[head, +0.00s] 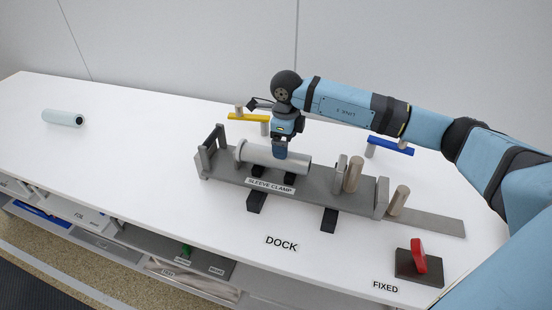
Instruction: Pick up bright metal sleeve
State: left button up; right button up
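The bright metal sleeve (297,163) is a smooth grey cylinder with a wider flange at its left end. It lies on its side in the grey fixture (232,174) labelled SLEEVE CLAMP, on the white table. My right arm reaches in from the right. Its gripper (280,153) points down at the middle of the sleeve, with blue fingertip surfaces at or against it. The near finger overlaps the sleeve and the far side is hidden, so I cannot tell whether it grips. My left gripper is not in view.
A red handle (419,256) on a dark base is at front right. A pale cylinder (63,118) lies far left; the left tabletop is mostly clear.

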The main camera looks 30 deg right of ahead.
jog(key=f, duration=0.6)
jog(key=shift+w+a+f+p, duration=0.2)
jog(key=shift+a+f+p, duration=0.05)
jog(key=shift+f+p, duration=0.05)
jog(key=c, duration=1)
